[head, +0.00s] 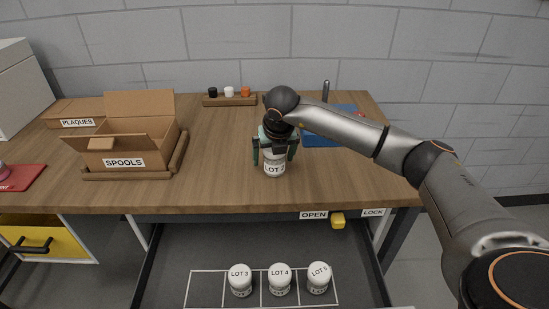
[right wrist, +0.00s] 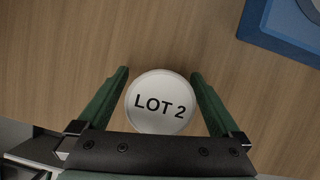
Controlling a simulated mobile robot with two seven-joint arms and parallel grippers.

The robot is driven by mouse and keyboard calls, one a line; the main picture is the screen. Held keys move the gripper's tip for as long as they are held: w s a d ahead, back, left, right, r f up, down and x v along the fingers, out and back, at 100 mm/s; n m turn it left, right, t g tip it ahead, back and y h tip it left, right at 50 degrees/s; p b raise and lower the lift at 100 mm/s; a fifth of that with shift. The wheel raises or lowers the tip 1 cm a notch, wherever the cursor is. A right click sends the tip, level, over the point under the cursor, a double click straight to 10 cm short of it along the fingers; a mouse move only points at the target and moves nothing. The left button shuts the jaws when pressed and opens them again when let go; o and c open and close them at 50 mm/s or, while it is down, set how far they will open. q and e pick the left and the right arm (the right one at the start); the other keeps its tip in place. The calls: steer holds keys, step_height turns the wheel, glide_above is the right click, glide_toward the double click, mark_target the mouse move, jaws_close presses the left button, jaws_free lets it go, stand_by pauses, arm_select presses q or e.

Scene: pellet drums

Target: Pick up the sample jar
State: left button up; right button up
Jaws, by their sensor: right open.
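The sample jar (head: 274,168) is white, has a "LOT" label and stands upright on the wooden table near its front edge. In the right wrist view its round white lid (right wrist: 161,101) reads "LOT 2". My right gripper (head: 273,153) is above and around the jar, with its green fingers on either side. In the right wrist view the right gripper (right wrist: 160,85) is open, with a gap between each finger and the lid. The upper part of the jar is partly hidden by the gripper in the head view. My left gripper is not in view.
An open drawer below the table holds white jars LOT 3 (head: 240,281), LOT 4 (head: 280,280) and LOT 5 (head: 318,278). A spools box (head: 124,145) stands left, a blue tray (head: 322,139) right, and a rack (head: 230,101) behind. Table between box and jar is clear.

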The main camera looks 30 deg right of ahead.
steer(key=c, duration=1.5)
steer(key=shift+o, duration=0.2)
steer(key=shift+r, duration=0.1)
